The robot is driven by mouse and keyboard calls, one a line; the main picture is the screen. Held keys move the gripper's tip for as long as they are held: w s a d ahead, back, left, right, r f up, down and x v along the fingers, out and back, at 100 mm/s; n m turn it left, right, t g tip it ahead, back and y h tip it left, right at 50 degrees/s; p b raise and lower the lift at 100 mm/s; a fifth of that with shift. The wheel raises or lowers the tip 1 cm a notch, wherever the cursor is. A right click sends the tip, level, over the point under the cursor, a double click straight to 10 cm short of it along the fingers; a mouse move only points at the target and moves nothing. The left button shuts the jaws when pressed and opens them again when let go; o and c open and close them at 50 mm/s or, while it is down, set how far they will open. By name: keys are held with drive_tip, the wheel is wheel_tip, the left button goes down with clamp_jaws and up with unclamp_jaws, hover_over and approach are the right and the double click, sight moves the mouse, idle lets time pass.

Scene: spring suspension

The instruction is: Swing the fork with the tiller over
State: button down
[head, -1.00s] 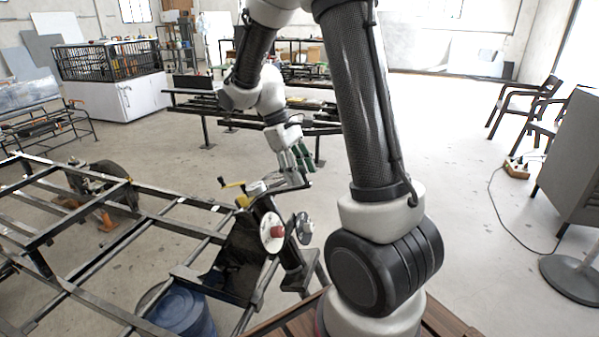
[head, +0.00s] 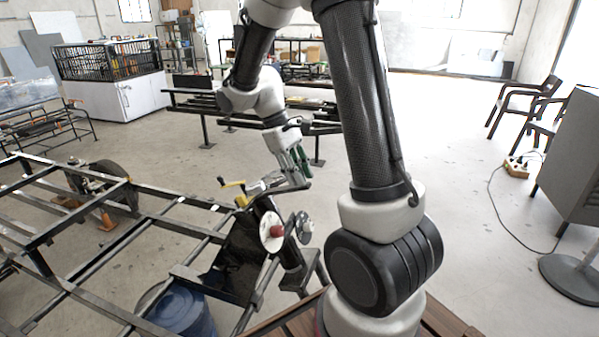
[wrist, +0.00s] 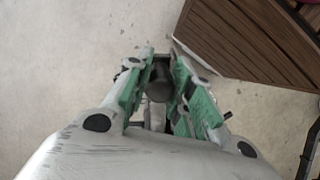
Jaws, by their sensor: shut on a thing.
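The fork assembly (head: 268,215) stands at the near end of a dark metal frame, with a white disc with a red hub (head: 272,232) on its side. The tiller (head: 298,188) is a dark bar at its top, partly hidden by my fingers in the head view. My gripper (head: 297,170) is over the bar from above. In the wrist view its green-padded fingers (wrist: 158,85) are closed on either side of the dark round end of the tiller (wrist: 160,78). The lower part of the fork is mostly hidden in the wrist view.
A slatted wooden surface (wrist: 255,35) is close by in the wrist view.

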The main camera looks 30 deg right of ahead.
drive_tip(key=s+a+f+m, duration=0.1)
drive_tip(key=s+a+m, duration=0.2)
drive_tip(key=a+m, duration=0.4)
drive_tip(key=shift+a+f, duration=0.2)
drive_tip(key=shift+a, duration=1)
drive_tip(key=shift+s, duration=0.1)
drive_tip(key=c, duration=1.2)
unclamp_jaws()
drive_tip(key=shift+a+r, duration=0.1)
drive_tip(key=v, duration=1.2)
